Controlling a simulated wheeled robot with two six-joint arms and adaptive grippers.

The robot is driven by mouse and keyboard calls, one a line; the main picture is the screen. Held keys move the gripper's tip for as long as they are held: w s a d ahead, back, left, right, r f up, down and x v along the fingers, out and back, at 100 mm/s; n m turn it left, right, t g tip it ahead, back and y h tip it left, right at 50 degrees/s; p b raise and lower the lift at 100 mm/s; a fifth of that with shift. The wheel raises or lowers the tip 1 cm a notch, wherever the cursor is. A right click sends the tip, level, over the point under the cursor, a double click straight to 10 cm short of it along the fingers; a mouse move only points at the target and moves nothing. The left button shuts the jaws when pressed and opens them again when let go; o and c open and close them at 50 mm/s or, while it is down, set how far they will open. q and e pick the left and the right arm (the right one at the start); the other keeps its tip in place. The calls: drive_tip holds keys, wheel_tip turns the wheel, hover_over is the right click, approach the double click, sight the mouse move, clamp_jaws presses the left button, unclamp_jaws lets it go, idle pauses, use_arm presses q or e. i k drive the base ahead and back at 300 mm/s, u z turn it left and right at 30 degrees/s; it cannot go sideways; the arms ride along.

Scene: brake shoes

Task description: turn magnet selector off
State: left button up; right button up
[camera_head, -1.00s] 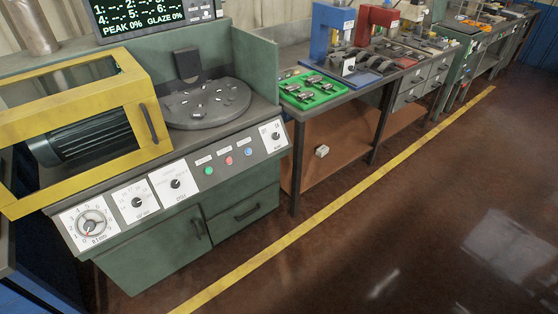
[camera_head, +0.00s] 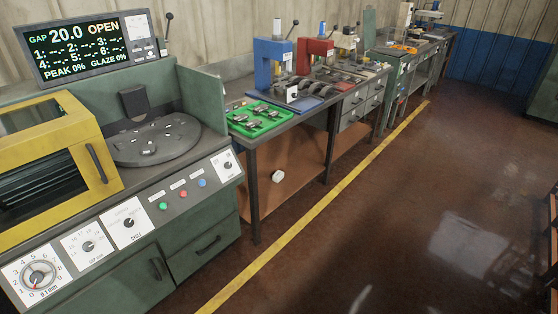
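A green grinding machine has a sloped front panel with several knobs on white plates. A two-position-looking selector knob (camera_head: 227,165) is at the panel's right end; its lettering is too small to read, so I cannot tell for certain that it is the magnet selector or how it is set. Other knobs are a middle knob (camera_head: 130,223), a smaller-scaled knob (camera_head: 89,246) and a large numbered dial (camera_head: 37,277) at the left. Green, red and blue buttons (camera_head: 183,194) sit between. Neither gripper is in view.
A round plate (camera_head: 155,140) with small pieces and a yellow guard (camera_head: 98,165) are on the machine. A display (camera_head: 85,45) reads "GAP 20.0 OPEN". A bench with a green tray (camera_head: 240,122) stands to the right. The floor beyond the yellow line (camera_head: 320,218) is clear.

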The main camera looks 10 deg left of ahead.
sight(228, 165)
drive_tip(key=z, duration=0.6)
drive_tip(key=i, duration=0.95)
drive_tip(key=z, duration=0.55)
drive_tip(key=i, duration=1.1)
drive_tip(key=u, duration=0.65)
drive_tip(key=i, duration=0.8)
drive_tip(key=u, duration=1.3)
drive_tip(key=i, duration=0.45)
drive_tip(key=u, duration=0.45)
